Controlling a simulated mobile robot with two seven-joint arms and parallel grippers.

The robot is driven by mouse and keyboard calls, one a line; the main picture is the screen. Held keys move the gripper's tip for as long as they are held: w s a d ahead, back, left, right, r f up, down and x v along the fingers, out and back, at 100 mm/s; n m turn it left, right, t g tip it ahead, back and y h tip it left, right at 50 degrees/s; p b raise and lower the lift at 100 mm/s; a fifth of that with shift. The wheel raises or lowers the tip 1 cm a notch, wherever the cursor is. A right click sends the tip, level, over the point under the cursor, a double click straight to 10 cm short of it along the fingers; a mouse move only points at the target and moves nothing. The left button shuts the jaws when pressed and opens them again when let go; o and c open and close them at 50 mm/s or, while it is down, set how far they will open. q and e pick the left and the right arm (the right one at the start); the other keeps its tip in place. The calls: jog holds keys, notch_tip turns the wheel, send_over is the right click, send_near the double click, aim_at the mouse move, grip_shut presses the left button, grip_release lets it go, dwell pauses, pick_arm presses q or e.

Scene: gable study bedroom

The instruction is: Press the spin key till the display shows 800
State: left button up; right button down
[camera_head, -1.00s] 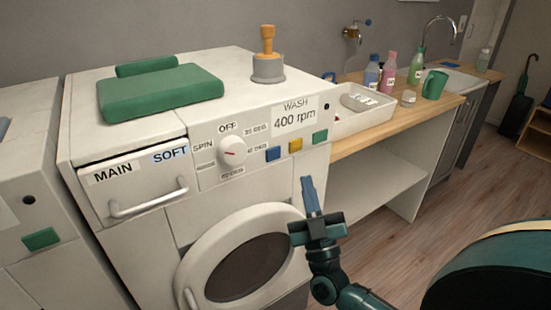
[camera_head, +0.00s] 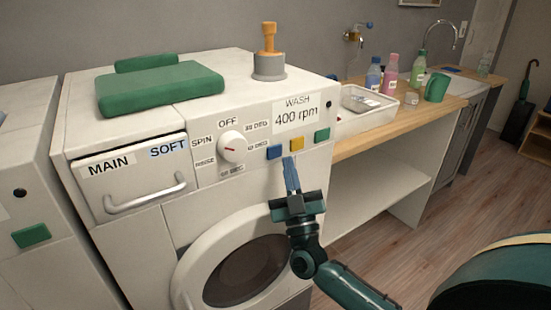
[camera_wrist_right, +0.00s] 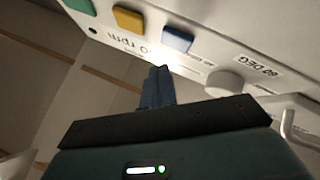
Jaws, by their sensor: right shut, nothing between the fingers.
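The washing machine (camera_head: 200,220) has a white front panel with a display (camera_head: 296,117) reading "WASH 400 rpm". Below the display sit a blue key (camera_head: 274,152), a yellow key (camera_head: 297,145) and a green key (camera_head: 322,135). A round white dial (camera_head: 232,147) is to their left, with "SPIN" and "OFF" printed around it. My right gripper (camera_head: 290,160) is shut and empty, its tips just below the blue and yellow keys. In the right wrist view the fingertips (camera_wrist_right: 160,70) point at the panel near the blue key (camera_wrist_right: 177,40) and yellow key (camera_wrist_right: 128,18); contact cannot be told. My left gripper is not in view.
The drawer handle (camera_head: 146,197) and round door (camera_head: 245,270) stick out from the machine's front. A folded green towel (camera_head: 160,90) and an orange-handled stamp-like object (camera_head: 268,55) rest on top. A counter with a white tray (camera_head: 365,118) and bottles stands at the right.

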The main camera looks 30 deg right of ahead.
aim_at(278, 145)
jog(key=shift+w, duration=0.85)
dwell(0.7)
jog(key=shift+w, duration=0.1)
dwell(0.7)
jog(key=shift+w+a, duration=0.1)
jog(key=shift+w, duration=0.2)
jog(key=shift+w, duration=0.35)
dwell(0.6)
jog(key=shift+r, duration=0.1)
jog(key=shift+s+p, duration=0.35)
jog(key=shift+s, duration=0.4)
